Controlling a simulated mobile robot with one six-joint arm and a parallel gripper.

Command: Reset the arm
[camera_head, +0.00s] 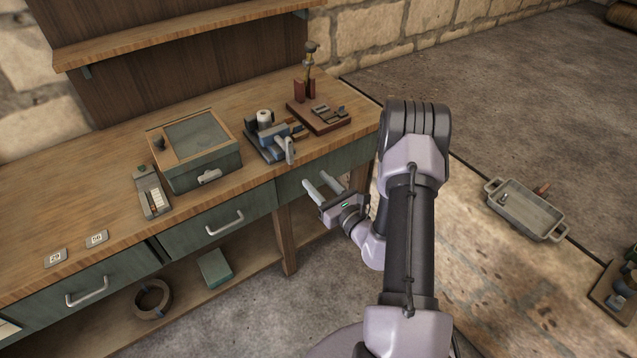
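My gripper (318,185) is in front of the workbench's right drawer (295,187), a little below the level of the bench top. Its two pale fingers are spread apart, with nothing seen between them. They point left and up toward the bench. My arm (411,230) rises from the bottom of the view, bends at a high elbow and comes down to the gripper. The arm hides part of the floor and the bench's right end.
The wooden workbench (85,185) carries a green box (205,168), a small device with a blue part (268,140) and a wooden stand (325,122). A grey tray (525,212) lies at right.

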